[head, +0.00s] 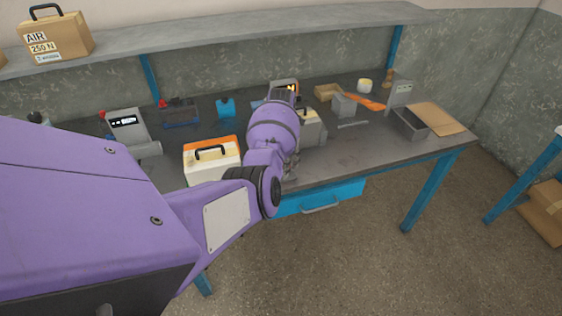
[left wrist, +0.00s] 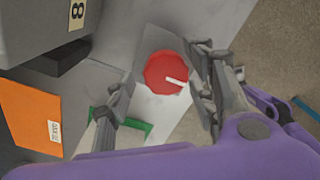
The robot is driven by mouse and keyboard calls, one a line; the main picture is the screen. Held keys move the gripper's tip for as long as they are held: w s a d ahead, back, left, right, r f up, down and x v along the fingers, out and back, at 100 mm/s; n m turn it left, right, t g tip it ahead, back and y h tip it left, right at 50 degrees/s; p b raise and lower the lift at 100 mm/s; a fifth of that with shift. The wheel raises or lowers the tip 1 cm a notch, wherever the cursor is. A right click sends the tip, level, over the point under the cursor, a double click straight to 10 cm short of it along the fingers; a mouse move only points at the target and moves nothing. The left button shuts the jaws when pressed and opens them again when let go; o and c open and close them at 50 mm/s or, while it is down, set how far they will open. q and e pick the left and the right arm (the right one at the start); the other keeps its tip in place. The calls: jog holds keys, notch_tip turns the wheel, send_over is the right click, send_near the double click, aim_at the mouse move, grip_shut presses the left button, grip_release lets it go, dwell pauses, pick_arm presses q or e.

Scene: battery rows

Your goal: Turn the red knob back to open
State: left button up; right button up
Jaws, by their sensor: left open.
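The red knob (left wrist: 163,73) shows in the left wrist view, round, on a pale grey housing. Its white mark runs from its middle toward the right and slightly down. My left gripper (left wrist: 160,78) is open, with one finger on each side of the knob. The right finger is close to the knob's edge; I cannot tell whether it touches. A gap shows between the left finger and the knob. In the head view my purple left arm (head: 272,135) reaches over the bench and hides the knob. My right gripper is not in view.
The grey workbench (head: 345,160) carries an orange and white case (head: 212,160), a grey device with a display (head: 125,125) and a grey open box (head: 410,124). A blue drawer (head: 320,197) is under its front edge. A shelf (head: 230,38) runs above.

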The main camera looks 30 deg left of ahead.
pick_arm(q)
notch_tip(320, 180, up, 12)
dwell(0.5)
dwell(0.4)
